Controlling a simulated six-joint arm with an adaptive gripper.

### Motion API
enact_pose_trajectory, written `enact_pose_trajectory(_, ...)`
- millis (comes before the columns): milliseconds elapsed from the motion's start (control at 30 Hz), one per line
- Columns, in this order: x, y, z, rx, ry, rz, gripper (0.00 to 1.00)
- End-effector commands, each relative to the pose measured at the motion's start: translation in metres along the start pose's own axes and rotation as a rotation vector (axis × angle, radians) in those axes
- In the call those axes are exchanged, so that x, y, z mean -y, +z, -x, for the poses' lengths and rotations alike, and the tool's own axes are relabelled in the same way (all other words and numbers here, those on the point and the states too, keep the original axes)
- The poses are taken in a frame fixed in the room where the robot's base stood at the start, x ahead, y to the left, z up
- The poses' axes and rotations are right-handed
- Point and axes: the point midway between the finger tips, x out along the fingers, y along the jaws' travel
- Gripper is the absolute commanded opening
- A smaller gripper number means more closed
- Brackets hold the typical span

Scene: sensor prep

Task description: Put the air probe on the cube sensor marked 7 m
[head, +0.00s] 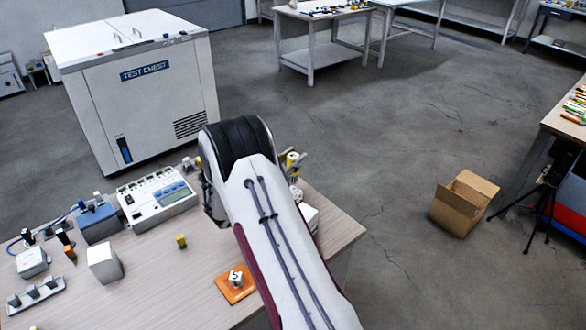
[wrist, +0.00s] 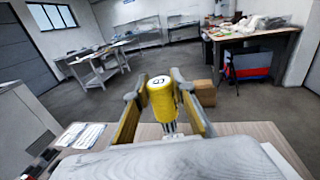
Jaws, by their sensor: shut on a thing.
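My gripper (wrist: 160,88) is shut on a yellow cylinder with a white marked cap, which I take to be the air probe (wrist: 161,101). The cap faces the wrist camera, and a pale part shows below the yellow body. In the head view my gripper (head: 291,163) is mostly behind my arm, with a bit of yellow showing past the table's far right edge. A small white piece with a dark mark (head: 236,276) sits on an orange mat (head: 231,293). A plain white cube (head: 104,263) stands at the left. I cannot read a 7 m mark anywhere.
A meter with a blue screen (head: 157,200) and a blue-grey device (head: 98,222) stand at the table's back. A small yellow-green block (head: 181,241) stands mid-table. A white box (head: 309,215) is partly behind my arm. The test chest (head: 140,95) stands beyond the table.

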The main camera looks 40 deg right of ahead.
Motion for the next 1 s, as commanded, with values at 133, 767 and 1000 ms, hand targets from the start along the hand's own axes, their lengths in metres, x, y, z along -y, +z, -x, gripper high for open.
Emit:
enact_pose_trajectory(133, 0.0, 0.0, 0.0, 0.001, 0.0, -0.001, 0.0)
enact_pose_trajectory(767, 0.0, -0.037, 0.0, 0.0, 0.0, 0.0, 0.0)
enact_pose_trajectory(1000, 0.0, -0.037, 0.0, 0.0, 0.0, -0.001, 0.0)
